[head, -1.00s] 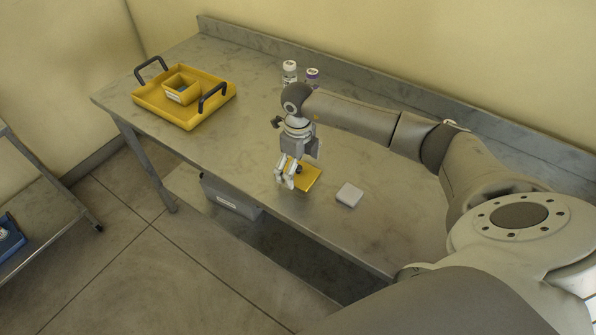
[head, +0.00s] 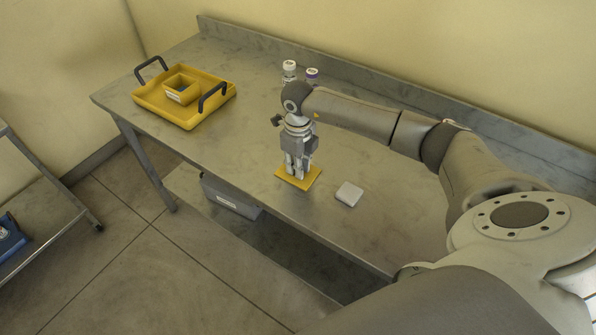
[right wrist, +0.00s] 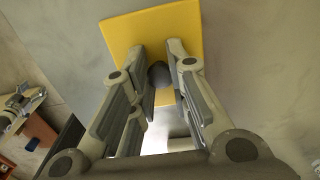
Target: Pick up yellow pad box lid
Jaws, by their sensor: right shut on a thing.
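The yellow pad box lid (head: 284,178) lies flat on the metal bench near its front edge, and it fills the upper middle of the right wrist view (right wrist: 130,35). It has a dark round knob (right wrist: 158,75) in its middle. My right gripper (head: 298,174) points down over the lid. Its fingers (right wrist: 164,72) are shut on the knob from both sides. The lid appears to rest on the bench. My left gripper is not in view.
A yellow tray (head: 150,108) with dark handles holds a small open yellow box (head: 181,90) at the bench's left. Two capped bottles (head: 289,68) (head: 312,74) stand behind my right wrist. A small pale grey pad (head: 349,194) lies right of the lid.

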